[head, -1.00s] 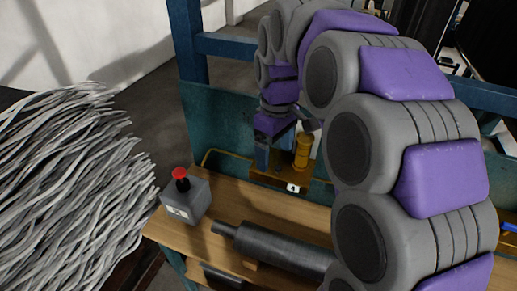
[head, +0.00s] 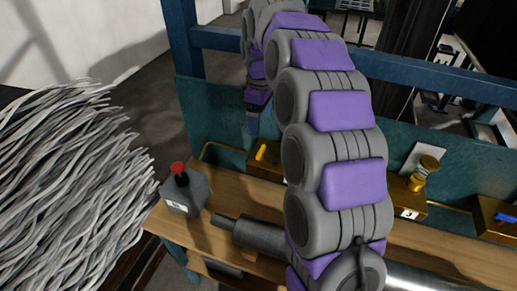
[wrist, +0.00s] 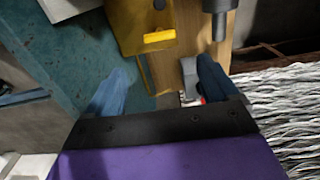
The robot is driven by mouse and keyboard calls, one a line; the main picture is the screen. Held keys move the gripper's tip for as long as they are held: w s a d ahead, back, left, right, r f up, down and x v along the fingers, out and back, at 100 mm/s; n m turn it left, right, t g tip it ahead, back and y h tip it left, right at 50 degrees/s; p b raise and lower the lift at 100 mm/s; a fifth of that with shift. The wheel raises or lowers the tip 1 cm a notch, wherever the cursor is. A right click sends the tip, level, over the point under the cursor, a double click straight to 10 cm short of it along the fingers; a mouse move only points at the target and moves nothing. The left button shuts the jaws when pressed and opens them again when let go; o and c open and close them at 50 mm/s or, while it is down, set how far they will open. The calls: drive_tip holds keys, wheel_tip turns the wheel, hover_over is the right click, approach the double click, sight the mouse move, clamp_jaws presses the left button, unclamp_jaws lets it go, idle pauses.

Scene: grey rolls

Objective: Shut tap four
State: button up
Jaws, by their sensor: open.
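A brass tap block (head: 238,157) with a yellow handle (head: 262,152) stands at the back left of the bench, partly hidden by my arm. In the wrist view the block (wrist: 138,18) and its yellow handle (wrist: 158,36) lie just beyond my fingertips. My gripper (wrist: 163,66) is open and empty, with a clear gap to the handle. In the head view my gripper (head: 252,122) shows only in part, above the left block. A second block (head: 410,205) has a brass knob, and a third (head: 497,218) has a blue handle. I cannot tell which tap is four.
A grey box with a red button (head: 180,172) stands at the bench's left corner. A dark metal cylinder (head: 255,233) lies on the wooden bench. A teal panel (head: 205,105) rises behind the taps. A heap of grey strands (head: 70,190) fills the left.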

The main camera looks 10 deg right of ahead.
drive_tip(key=b, duration=0.1)
hover_over(260, 150)
drive_tip(key=d, duration=0.1)
wheel_tip(260, 150, down, 6)
drive_tip(key=f, duration=0.1)
drive_tip(key=a+f+b, duration=0.1)
drive_tip(key=f, duration=0.3)
drive_tip(key=shift+a+f, duration=0.15)
drive_tip(key=shift+a, duration=0.15)
drive_tip(key=shift+d+f, duration=0.15)
drive_tip(key=shift+d, duration=0.05)
drive_tip(key=shift+w+d, duration=0.1)
drive_tip(key=shift+d, duration=0.45)
drive_tip(key=shift+a, duration=0.5)
drive_tip(key=c, duration=0.5)
drive_tip(key=shift+d, duration=0.1)
drive_tip(key=c, duration=0.6)
